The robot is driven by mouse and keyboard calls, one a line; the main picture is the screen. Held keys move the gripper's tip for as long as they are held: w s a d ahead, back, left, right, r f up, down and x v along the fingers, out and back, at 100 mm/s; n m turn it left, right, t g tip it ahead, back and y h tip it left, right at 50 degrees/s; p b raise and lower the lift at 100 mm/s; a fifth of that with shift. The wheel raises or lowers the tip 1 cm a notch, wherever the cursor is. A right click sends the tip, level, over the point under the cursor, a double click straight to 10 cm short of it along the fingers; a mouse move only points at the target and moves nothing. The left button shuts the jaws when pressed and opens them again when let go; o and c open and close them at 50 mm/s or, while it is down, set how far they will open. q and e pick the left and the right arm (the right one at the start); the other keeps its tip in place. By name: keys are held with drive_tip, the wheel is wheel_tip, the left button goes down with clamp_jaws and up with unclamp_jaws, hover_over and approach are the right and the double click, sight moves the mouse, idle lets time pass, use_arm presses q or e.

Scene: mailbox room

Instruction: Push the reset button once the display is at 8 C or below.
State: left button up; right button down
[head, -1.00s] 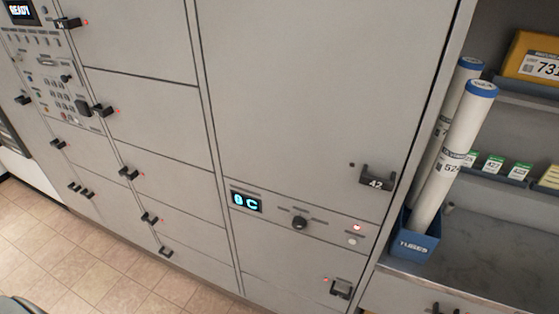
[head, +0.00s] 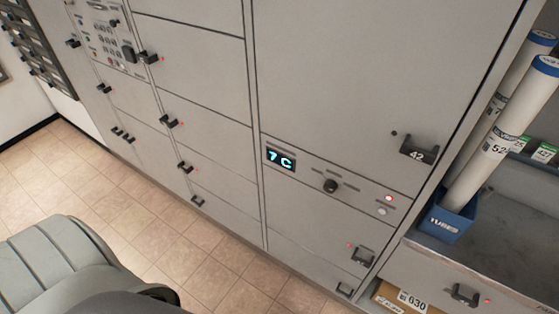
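The display (head: 280,159) on the grey locker's control strip reads "7 C" in cyan digits. A black round knob (head: 330,186) sits to its right. Farther right is a small lit red-white lamp (head: 389,198), with a small pale round button (head: 382,211) just below it. The labels on the strip are too small to read, so I cannot tell for sure which part is the reset button. Neither of my grippers is in view.
Locker door 42 has a black handle (head: 417,149) above the strip. A blue bin (head: 446,222) with tall white tubes stands on the counter at the right. A cardboard parcel (head: 405,298) lies below the counter.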

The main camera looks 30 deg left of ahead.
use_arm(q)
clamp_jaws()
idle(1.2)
